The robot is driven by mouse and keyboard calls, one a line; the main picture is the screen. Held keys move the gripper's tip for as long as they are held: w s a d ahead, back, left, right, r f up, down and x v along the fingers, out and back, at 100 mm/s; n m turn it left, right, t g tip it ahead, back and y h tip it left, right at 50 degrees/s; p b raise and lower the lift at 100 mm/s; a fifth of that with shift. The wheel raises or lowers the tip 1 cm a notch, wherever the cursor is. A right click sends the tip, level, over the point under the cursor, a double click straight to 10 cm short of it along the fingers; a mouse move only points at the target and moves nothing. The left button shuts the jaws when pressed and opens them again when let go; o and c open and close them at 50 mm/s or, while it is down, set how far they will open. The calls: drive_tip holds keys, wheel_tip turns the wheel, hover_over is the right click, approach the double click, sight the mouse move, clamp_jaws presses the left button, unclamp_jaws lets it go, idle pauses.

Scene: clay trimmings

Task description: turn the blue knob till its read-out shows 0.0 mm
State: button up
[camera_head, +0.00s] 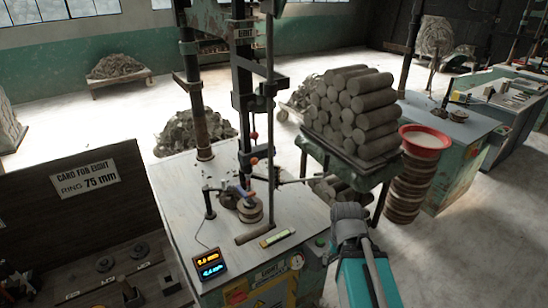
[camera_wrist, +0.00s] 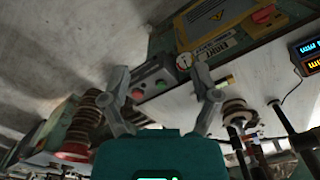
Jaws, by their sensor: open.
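A small blue part, which looks like the blue knob (camera_head: 250,194), sits beside an orange part on the round metal fitting on the bench top. It is too small to make out its shape or setting. The read-out (camera_head: 209,264) is a dark box at the bench's front left with an orange line above a blue line; I cannot read the blue figures surely. The read-out also shows at the right edge of the wrist view (camera_wrist: 309,55). My gripper (camera_head: 350,212) is in front of the bench, right of the knob and apart from it. In the wrist view its fingers (camera_wrist: 160,80) are spread and empty.
A stand with stacked clay cylinders (camera_head: 352,110) and a red bowl (camera_head: 425,140) on stacked discs are at the right. A dark panel with a ring card (camera_head: 86,182) stands at the left.

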wheel_tip(320, 180, down, 4)
drive_tip(key=b, duration=0.3)
